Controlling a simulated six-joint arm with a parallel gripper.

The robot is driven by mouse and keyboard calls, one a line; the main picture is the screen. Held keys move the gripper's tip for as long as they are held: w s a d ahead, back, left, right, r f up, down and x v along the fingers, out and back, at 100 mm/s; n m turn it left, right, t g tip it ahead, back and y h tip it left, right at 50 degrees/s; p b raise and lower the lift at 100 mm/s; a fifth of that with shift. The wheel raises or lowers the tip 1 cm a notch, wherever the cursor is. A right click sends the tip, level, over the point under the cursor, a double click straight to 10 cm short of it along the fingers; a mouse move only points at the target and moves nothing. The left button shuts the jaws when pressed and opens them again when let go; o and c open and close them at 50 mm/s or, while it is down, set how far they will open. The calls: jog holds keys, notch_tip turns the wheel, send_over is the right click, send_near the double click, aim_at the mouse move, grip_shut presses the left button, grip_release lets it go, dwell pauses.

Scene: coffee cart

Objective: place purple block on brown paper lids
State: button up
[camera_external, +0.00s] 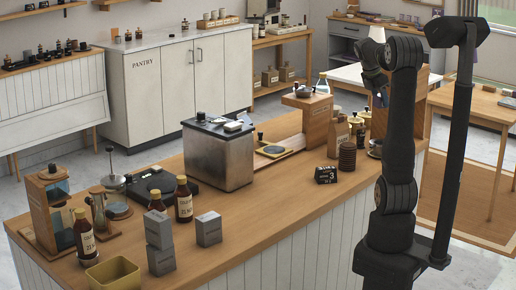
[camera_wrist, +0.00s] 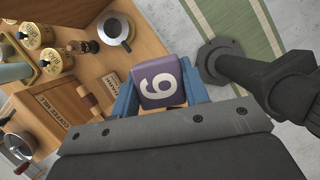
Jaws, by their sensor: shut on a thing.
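My gripper (camera_wrist: 163,87) is shut on a purple block (camera_wrist: 162,82) marked with a white 6 or 9. The block sits between the blue fingers in the wrist view. A dark brown ribbed stack (camera_external: 347,158), which may be the brown paper lids, stands on the counter to the left of and below my gripper. I cannot pick it out surely in the wrist view.
A metal box (camera_external: 217,153) stands mid-counter. Gold-lidded containers (camera_wrist: 33,30) and a coffee mill box (camera_wrist: 52,105) show in the wrist view. The counter's front right is clear.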

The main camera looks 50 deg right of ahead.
notch_tip(320, 180, down, 5)
send_over(351, 144)
jog(key=a, duration=0.1)
jog(key=f, duration=0.7)
jog(key=shift+w+f, duration=0.15)
jog(key=shift+w, duration=0.1)
jog(key=shift+f, duration=1.9)
jog(key=shift+f, duration=0.15)
jog(key=o, duration=1)
jog(key=shift+c, duration=0.2)
